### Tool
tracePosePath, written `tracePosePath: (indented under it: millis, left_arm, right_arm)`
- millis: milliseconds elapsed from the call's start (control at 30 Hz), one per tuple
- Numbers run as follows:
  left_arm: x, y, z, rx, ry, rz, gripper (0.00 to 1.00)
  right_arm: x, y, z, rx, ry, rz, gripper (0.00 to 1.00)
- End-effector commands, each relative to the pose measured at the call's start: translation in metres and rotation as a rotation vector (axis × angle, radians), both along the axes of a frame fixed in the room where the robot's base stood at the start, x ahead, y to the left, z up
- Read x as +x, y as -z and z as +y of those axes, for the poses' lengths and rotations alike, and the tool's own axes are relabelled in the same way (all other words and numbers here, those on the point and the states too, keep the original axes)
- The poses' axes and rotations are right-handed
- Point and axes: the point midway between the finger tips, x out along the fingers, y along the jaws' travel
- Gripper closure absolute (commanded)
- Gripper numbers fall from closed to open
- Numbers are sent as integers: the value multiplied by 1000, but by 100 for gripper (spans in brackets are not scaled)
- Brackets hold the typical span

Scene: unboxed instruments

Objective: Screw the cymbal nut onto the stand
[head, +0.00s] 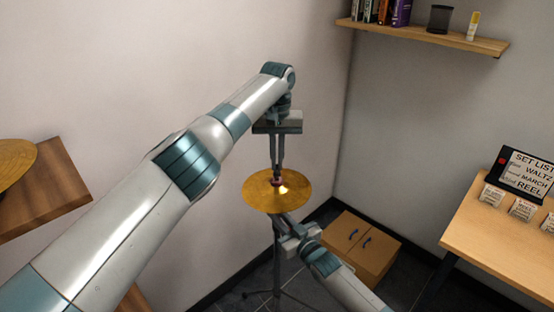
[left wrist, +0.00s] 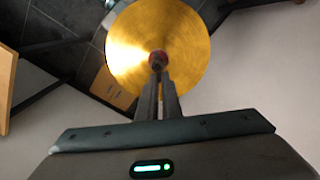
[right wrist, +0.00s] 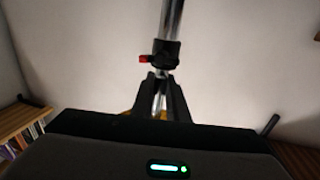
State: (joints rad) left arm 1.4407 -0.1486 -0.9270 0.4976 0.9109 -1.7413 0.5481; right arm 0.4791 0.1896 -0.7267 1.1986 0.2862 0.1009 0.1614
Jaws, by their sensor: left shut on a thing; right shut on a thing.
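The gold cymbal (head: 258,200) sits on the stand (head: 277,262), and its top face fills the upper part of the left wrist view (left wrist: 125,45). A red piece shows at its centre. My left gripper (head: 277,179) comes down from above and is shut at the cymbal's centre. The cymbal nut is mostly hidden between its fingertips (left wrist: 158,66). My right gripper (head: 277,219) is shut on the stand's pole below the cymbal. In the right wrist view the pole (right wrist: 171,18) runs up through a black collar (right wrist: 164,52) with a red knob, by the fingertips (right wrist: 160,84).
A wooden table (head: 495,225) at the right bears a set-list sign (head: 527,172) and small cards. A shelf (head: 430,37) hangs above. Another cymbal (head: 14,163) lies on a wooden surface (head: 50,190) at the left.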

Motion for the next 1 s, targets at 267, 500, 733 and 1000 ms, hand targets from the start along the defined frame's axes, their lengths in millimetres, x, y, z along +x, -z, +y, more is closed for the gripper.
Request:
tracePosePath:
  millis: [267,500,733,1000]
  left_arm:
    - [0,5,0,-1,0,1,100]
    - [0,9,0,-1,0,0,100]
    - [0,9,-1,-1,38,0,100]
    - [-2,9,-9,-2,361,1,100]
  right_arm:
    - [0,0,-1,0,1,0,100]
    - [0,0,-1,0,1,0,100]
    - [0,0,-1,0,1,0,100]
    - [0,0,-1,0,1,0,100]
